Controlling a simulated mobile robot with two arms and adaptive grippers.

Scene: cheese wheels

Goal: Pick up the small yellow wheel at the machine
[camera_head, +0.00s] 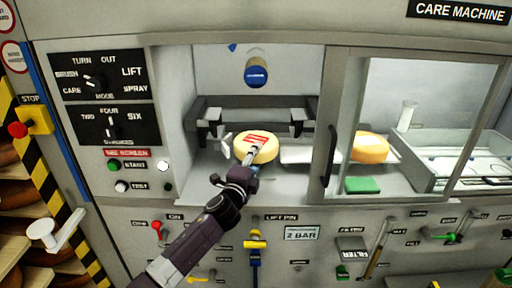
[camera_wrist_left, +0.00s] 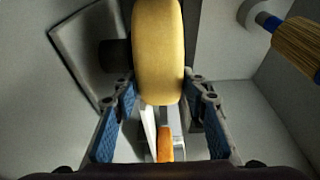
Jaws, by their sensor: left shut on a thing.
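The small yellow wheel (camera_head: 254,150), with red marks on its top face, is in the open bay of the care machine. My left gripper (camera_head: 251,156) reaches into the bay from below and is shut on the near edge of this wheel. In the left wrist view the wheel (camera_wrist_left: 158,50) stands edge-on between the two blue-padded fingers of my left gripper (camera_wrist_left: 160,95). Whether the wheel touches the surface under it I cannot tell. My right gripper is in neither view.
A second yellow wheel (camera_head: 370,147) is behind the glass door (camera_head: 420,100), with a green block (camera_head: 362,185) in front of it. A dark bracket (camera_head: 262,108) stands behind the held wheel. A blue-tipped cylinder (camera_head: 256,72) hangs above. The door's handle (camera_head: 330,155) is right of the bay.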

